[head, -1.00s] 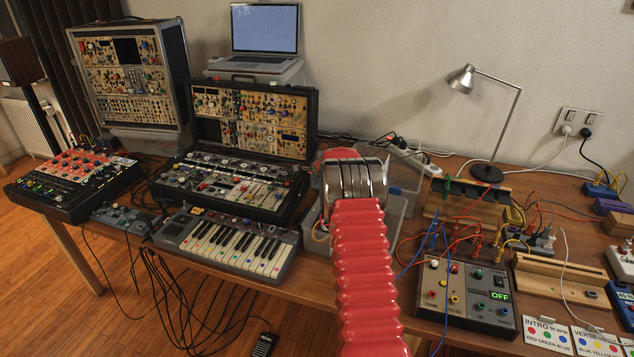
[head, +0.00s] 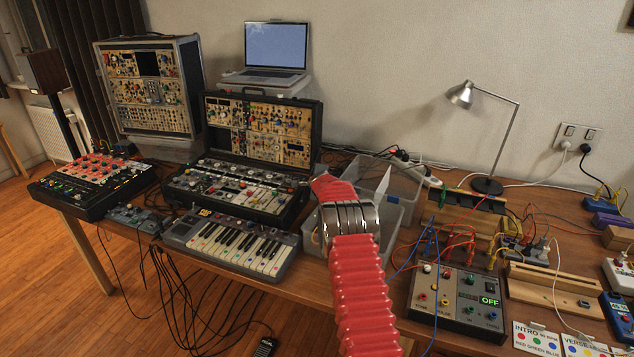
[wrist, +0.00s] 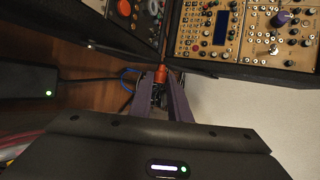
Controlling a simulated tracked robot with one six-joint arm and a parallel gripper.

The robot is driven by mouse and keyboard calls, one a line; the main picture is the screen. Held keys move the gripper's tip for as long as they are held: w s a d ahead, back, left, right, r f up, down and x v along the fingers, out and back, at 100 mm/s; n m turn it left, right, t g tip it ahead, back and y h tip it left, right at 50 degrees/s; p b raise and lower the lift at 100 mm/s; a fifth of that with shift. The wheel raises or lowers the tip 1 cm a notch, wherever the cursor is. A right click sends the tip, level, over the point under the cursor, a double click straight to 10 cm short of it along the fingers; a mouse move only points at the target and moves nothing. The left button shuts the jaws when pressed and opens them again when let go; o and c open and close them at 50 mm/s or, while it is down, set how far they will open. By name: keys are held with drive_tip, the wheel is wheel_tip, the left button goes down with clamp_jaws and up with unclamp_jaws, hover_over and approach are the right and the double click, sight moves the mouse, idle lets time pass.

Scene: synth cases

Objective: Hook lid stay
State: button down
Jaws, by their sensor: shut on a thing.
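The open synth case (head: 240,165) stands mid-table in the head view, its lid (head: 262,126) raised at the back and full of modules. In the wrist view the lid's panel (wrist: 252,38) is at upper right and the case's lower part (wrist: 125,18) at upper left. My gripper (wrist: 161,84) is beside the case, where the two parts come close. Its narrow fingers are shut on a small orange-red piece (wrist: 161,73), which may be the lid stay's end. In the head view the gripper is hidden beyond my red arm. I cannot tell whether the piece touches the case.
A keyboard (head: 235,245) lies in front of the case. A clear plastic bin (head: 392,185) stands behind my arm. A laptop (head: 274,52) sits on a box behind the lid. A dark box with a green light (wrist: 28,82) and cables are at left in the wrist view.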

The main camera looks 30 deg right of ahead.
drive_tip(key=shift+f, duration=0.25)
drive_tip(key=c, duration=1.7)
unclamp_jaws()
drive_tip(key=shift+a+r, duration=0.1)
drive_tip(key=shift+o, duration=0.2)
drive_tip(key=shift+r, duration=0.1)
drive_tip(key=shift+r, duration=0.1)
